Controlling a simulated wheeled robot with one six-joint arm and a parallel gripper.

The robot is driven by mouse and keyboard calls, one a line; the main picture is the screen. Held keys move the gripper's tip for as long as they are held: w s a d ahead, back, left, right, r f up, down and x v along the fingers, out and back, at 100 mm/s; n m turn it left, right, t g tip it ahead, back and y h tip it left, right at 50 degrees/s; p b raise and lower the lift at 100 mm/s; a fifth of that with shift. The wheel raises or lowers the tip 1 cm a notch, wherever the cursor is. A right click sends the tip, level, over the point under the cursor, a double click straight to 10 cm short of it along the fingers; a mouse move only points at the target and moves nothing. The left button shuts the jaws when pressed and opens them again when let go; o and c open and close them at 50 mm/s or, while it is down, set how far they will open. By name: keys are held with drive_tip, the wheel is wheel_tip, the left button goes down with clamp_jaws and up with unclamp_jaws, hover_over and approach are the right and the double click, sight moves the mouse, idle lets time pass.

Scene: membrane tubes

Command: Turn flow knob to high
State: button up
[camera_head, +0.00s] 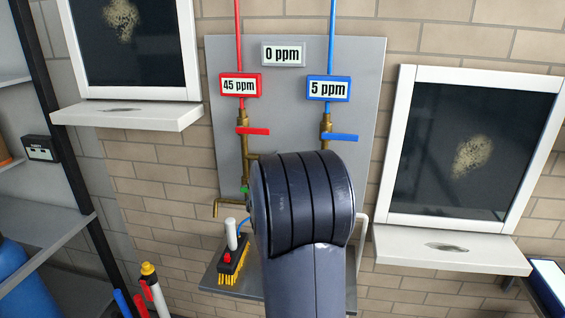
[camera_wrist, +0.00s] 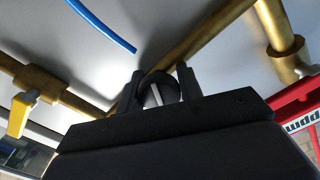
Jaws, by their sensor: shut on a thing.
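In the wrist view, the flow knob (camera_wrist: 154,86) is a dark round knob with a light stripe, set among brass pipes. My gripper (camera_wrist: 158,88) is shut on it, one dark finger on each side. The lower part of the knob is hidden behind my gripper's body. In the head view, my dark arm covers the knob and my gripper. Any high or low marking of the knob does not show.
The grey wall panel (camera_head: 362,75) carries a red display (camera_head: 240,85) reading 45 ppm, a blue one (camera_head: 328,89) reading 5 ppm, and a white one (camera_head: 283,54) reading 0 ppm.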

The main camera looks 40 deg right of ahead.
drive_tip(key=o, duration=0.9)
drive_tip(key=shift+o, duration=0.2)
drive_tip(key=b+v, duration=0.1)
drive_tip(key=v, duration=0.9)
drive_tip(key=shift+s+a, duration=0.25)
drive_tip(key=shift+a, duration=0.05)
drive_tip(key=shift+w+d, duration=0.1)
drive_tip(key=p+x, duration=0.1)
drive_tip(key=x, duration=0.9)
drive_tip(key=shift+w+d, duration=0.15)
drive_tip(key=shift+d, duration=0.1)
